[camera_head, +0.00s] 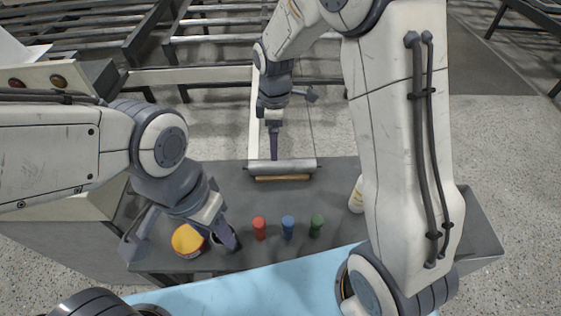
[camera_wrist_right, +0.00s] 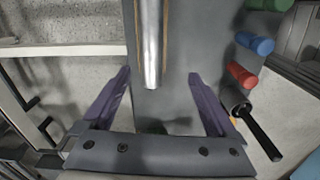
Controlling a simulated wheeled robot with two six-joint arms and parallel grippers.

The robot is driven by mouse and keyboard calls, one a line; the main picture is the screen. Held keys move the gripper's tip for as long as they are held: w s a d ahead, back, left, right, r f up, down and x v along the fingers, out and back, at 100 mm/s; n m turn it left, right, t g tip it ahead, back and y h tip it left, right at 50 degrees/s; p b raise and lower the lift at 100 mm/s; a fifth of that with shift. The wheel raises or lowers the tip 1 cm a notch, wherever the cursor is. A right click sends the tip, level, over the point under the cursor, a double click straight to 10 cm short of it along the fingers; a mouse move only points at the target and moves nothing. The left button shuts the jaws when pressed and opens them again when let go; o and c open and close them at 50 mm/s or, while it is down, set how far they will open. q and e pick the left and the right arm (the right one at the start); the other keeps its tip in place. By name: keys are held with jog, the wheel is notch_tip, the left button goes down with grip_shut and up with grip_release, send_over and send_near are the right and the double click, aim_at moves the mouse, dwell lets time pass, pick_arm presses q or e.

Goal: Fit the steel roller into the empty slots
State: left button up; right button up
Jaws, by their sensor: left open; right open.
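The steel roller (camera_head: 282,166) lies across the far edge of the grey table (camera_head: 185,262), with a wooden strip along its near side. In the right wrist view the roller (camera_wrist_right: 150,45) runs away from the gripper, its near end ahead of and between the fingers. My right gripper (camera_head: 273,155) is above the roller, pointing down; in its wrist view the gripper (camera_wrist_right: 158,76) is open and empty. My left gripper (camera_head: 232,240) is low by a dark cup at the table's near left. The empty slots cannot be made out clearly on the roller frames (camera_head: 210,40) behind.
A yellow-orange tin (camera_head: 187,240) stands at the near left. A white bottle (camera_head: 356,195) is partly hidden by my right arm. The table middle is clear.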

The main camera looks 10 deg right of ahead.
aim_at(282, 161)
jog(key=w+d+f, duration=0.1)
jog(key=w+d+f+n, duration=0.1)
jog(key=shift+f, duration=0.35)
notch_tip(282, 161, down, 4)
jog(key=shift+r, duration=0.15)
jog(key=shift+s+d+f, duration=0.1)
jog(key=shift+s+f, duration=0.05)
jog(key=shift+f, duration=1.4)
jog(key=shift+s+d+f, duration=0.1)
jog(key=shift+s+f, duration=0.05)
jog(key=shift+f, duration=1.4)
jog(key=shift+r, duration=0.1)
grip_shut()
